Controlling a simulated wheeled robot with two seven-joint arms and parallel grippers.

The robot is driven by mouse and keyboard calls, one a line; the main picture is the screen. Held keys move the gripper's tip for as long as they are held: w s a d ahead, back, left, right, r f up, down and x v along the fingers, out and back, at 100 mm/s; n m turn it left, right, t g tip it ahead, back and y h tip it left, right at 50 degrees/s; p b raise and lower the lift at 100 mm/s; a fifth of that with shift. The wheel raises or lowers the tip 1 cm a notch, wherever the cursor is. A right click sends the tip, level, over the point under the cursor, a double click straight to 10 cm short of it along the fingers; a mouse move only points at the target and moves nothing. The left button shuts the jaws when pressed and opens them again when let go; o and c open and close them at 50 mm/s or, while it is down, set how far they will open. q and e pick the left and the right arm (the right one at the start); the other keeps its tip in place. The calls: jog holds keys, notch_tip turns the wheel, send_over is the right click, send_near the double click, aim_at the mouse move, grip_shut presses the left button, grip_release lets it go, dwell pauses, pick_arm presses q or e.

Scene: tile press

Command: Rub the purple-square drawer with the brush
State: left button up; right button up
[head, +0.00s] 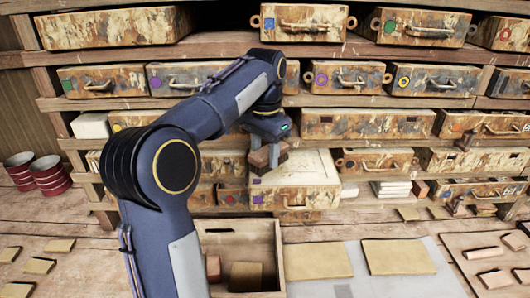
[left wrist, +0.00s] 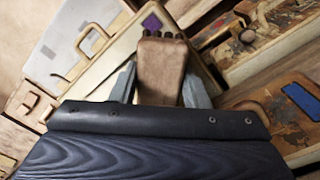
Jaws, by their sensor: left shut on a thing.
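The purple-square drawer (head: 313,198) sticks out from the lower middle of the rack, with a pale front, a handle and a small purple square at its left. In the left wrist view the purple square (left wrist: 152,22) lies just beyond the brush. My left gripper (head: 268,143) is shut on the brush (head: 275,160), a brown wooden block with dark bristles. The brush (left wrist: 162,72) sits between the two fingers in the left wrist view. It is at the drawer's upper left; I cannot tell if the bristles touch. My right gripper is out of view.
Other stained drawers with coloured marks fill the rack around it, including a purple-ring drawer (head: 348,78). A wooden crate (head: 280,258) stands below on the bench. Flat tiles (head: 398,257) lie on a grey sheet to its right. Red tins (head: 50,177) stand at left.

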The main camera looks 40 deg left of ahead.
pick_arm(q)
jog(key=shift+f+b, duration=0.45)
jog(key=shift+f, duration=0.3)
